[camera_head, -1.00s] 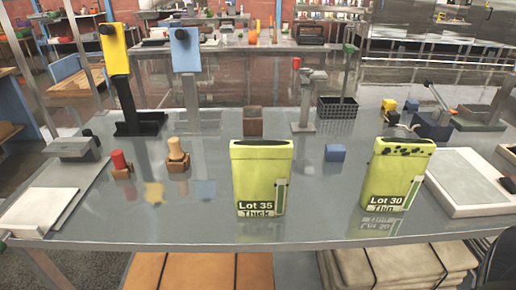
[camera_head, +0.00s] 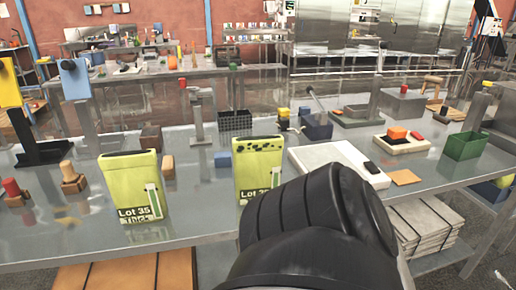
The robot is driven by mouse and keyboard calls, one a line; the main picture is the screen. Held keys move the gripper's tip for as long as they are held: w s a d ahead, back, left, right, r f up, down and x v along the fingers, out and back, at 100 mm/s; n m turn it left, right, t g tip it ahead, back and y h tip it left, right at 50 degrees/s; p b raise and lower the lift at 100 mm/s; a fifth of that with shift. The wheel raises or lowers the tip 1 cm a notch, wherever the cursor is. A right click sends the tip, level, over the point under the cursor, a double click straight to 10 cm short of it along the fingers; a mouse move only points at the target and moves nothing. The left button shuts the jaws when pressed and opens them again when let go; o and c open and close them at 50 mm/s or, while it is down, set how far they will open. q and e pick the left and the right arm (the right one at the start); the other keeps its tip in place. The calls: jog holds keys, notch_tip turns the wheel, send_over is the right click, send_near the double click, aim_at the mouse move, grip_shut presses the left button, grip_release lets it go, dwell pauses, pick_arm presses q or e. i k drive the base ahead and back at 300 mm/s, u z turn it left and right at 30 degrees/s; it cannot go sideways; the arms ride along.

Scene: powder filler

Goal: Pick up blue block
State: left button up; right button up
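The blue block (camera_head: 222,160) is a small cube lying on the grey table (camera_head: 200,210). It sits between the yellow-green box labelled Lot 35 Thick (camera_head: 131,190) and a second yellow-green box (camera_head: 257,165), a little behind them. Nothing is touching the block. A large dark part of my own arm fills the bottom centre-right and covers the lower part of the second box. No gripper fingers show, neither left nor right.
A small tan block (camera_head: 168,167) stands beside the first box. A black mesh basket (camera_head: 235,122) and a grey stand (camera_head: 198,115) are behind the blue block. A white board (camera_head: 335,160) lies to its right, with a green bin (camera_head: 464,146) farther right.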

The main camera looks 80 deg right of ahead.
aim_at(221, 160)
jog(key=k, duration=0.6)
jog(key=z, duration=1)
